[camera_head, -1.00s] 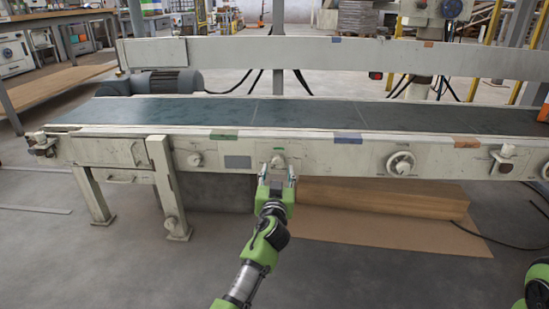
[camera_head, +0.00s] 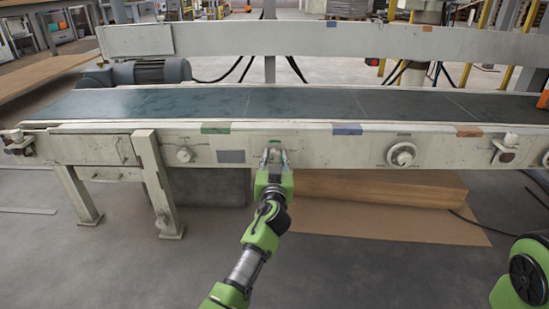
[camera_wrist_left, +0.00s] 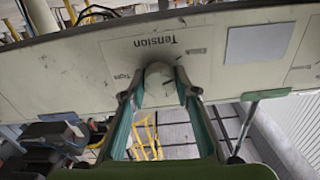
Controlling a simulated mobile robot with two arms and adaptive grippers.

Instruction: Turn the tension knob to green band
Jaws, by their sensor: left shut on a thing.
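The tension knob (camera_head: 274,153) is on the conveyor's cream side rail, partly hidden by my fingers. In the left wrist view the knob (camera_wrist_left: 160,80) is a worn, rounded grey piece below the printed word "Tension". My left gripper (camera_head: 273,158) reaches it from the front and below. Its two fingertips (camera_wrist_left: 159,86) press on opposite sides of the knob, so it is shut on it. A small green mark shows faintly just above the knob in the head view. The knob's pointer cannot be made out. My right gripper is out of view.
Along the rail are a smaller knob (camera_head: 184,155), a grey plate (camera_head: 231,156) and a round handwheel (camera_head: 401,155). Green (camera_head: 216,127), blue (camera_head: 347,129) and orange patches mark the rail's top edge. A cardboard-coloured stack (camera_head: 380,190) lies under the conveyor.

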